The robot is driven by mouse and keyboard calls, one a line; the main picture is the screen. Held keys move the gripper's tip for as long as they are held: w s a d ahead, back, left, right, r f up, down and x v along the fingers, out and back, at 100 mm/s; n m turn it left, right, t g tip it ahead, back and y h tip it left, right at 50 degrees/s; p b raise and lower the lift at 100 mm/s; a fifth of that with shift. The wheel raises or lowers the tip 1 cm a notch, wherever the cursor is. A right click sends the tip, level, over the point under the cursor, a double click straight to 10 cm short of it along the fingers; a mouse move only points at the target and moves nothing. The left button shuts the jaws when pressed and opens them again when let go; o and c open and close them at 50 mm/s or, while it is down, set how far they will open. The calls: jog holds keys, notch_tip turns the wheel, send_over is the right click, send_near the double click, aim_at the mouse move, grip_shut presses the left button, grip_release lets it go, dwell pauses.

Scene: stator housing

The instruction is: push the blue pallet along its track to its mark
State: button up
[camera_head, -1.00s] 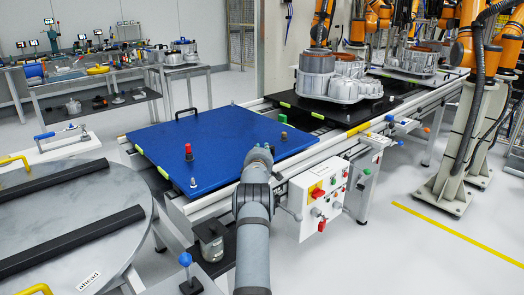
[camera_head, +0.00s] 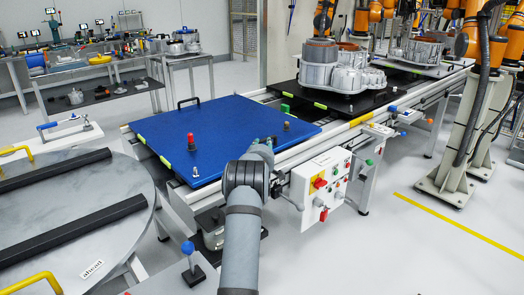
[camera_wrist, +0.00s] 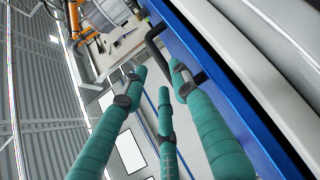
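The blue pallet (camera_head: 230,145) lies flat on its track (camera_head: 300,150), left of the black pallet. It carries a red-topped peg (camera_head: 191,142), a dark peg (camera_head: 287,126) and a small metal pin (camera_head: 195,172), with a black handle on its far side. My gripper (camera_head: 262,146) is at the pallet's near edge, mostly hidden behind my arm. In the wrist view, my gripper's three teal fingers (camera_wrist: 157,78) are spread apart with nothing between them. One fingertip is close beside a black handle (camera_wrist: 153,42) on the pallet's blue side (camera_wrist: 218,85); contact is unclear. I cannot identify the mark.
A black pallet (camera_head: 372,104) with metal housings sits further right on the track. A white control box (camera_head: 320,186) hangs at the near side, right of my arm. A round grey table (camera_head: 60,215) stands at left. Orange robot arms stand at the back right.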

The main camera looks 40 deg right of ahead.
aim_at(265, 140)
jog(key=v, duration=0.4)
jog(key=shift+s+a, duration=0.2)
jog(key=shift+s, duration=0.1)
dwell(0.9)
jog(key=x, duration=1)
jog(key=shift+w+d, duration=0.1)
jog(key=shift+x, duration=0.85)
